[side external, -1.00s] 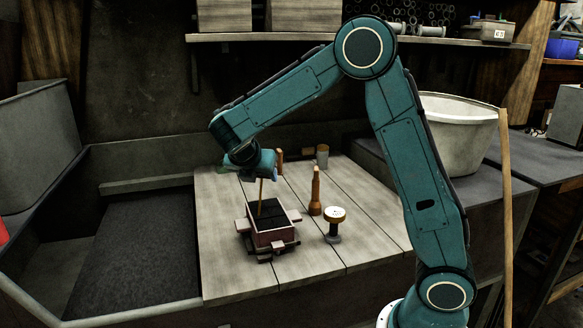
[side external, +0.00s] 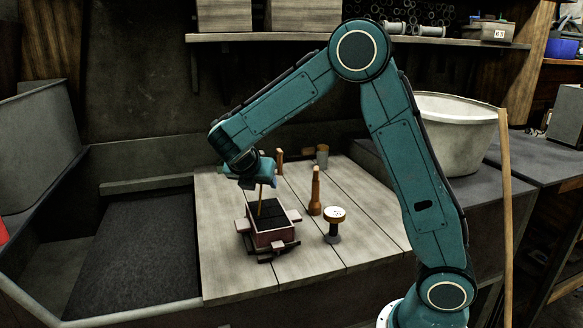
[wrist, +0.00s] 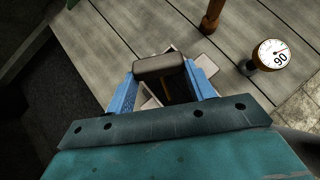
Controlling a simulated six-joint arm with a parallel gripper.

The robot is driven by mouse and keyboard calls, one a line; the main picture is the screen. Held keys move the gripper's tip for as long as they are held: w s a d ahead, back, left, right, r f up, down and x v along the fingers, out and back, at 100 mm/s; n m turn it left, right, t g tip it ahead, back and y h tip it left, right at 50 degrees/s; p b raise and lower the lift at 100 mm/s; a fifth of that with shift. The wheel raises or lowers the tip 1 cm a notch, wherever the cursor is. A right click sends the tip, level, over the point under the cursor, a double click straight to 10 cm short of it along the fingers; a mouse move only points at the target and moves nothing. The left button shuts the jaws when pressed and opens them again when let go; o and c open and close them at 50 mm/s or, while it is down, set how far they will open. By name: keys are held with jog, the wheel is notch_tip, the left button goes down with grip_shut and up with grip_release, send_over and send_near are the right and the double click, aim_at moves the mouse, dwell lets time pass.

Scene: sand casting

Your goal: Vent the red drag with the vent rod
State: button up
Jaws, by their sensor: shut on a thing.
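The red drag (side external: 271,240) is a pinkish-red box filled with dark sand, standing on the plank bench. In the wrist view its pale edge (wrist: 150,103) shows only in part behind my fingers. My gripper (side external: 262,180) is above the drag, shut on the vent rod (side external: 261,200). The thin wooden rod points down, nearly upright, with its lower end at the dark sand; whether its tip is in the sand is hard to tell. In the wrist view, a grey-brown block (wrist: 160,65), seemingly the rod's top, sits between the blue fingers of my gripper (wrist: 162,86).
An orange-brown wooden tool (side external: 315,195) and a round white-faced dial (side external: 334,214) on a dark stem stand right of the drag. A wooden peg (side external: 280,160) and a small cylinder (side external: 322,155) stand behind. The bench planks (side external: 222,265) left of the drag are clear.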

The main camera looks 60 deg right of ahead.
jog(key=shift+w+d+r, duration=0.1)
jog(key=shift+d+r, duration=0.15)
jog(key=shift+r, duration=0.4)
jog(key=shift+w+d+r, duration=0.1)
jog(key=shift+d+r, duration=0.15)
jog(key=shift+r, duration=0.35)
jog(key=shift+d+r, duration=0.25)
jog(key=shift+r, duration=0.4)
jog(key=shift+s+d+f, duration=0.1)
jog(key=shift+s+d, duration=0.2)
jog(key=shift+s, duration=0.45)
jog(key=shift+s+d, duration=0.25)
jog(key=shift+s, duration=0.55)
jog(key=shift+s+d+f, duration=0.1)
jog(key=shift+s+d, duration=0.2)
jog(key=shift+s, duration=0.45)
jog(key=shift+a+f, duration=0.1)
jog(key=shift+s+a+f, duration=0.1)
jog(key=shift+a+f, duration=0.2)
jog(key=shift+f, duration=0.4)
jog(key=shift+s+a+f, duration=0.1)
jog(key=shift+a+f, duration=0.15)
jog(key=shift+f, duration=0.45)
jog(key=shift+s+a+f, duration=0.1)
jog(key=shift+a+f, duration=0.2)
jog(key=shift+f, duration=0.4)
jog(key=shift+r, duration=0.1)
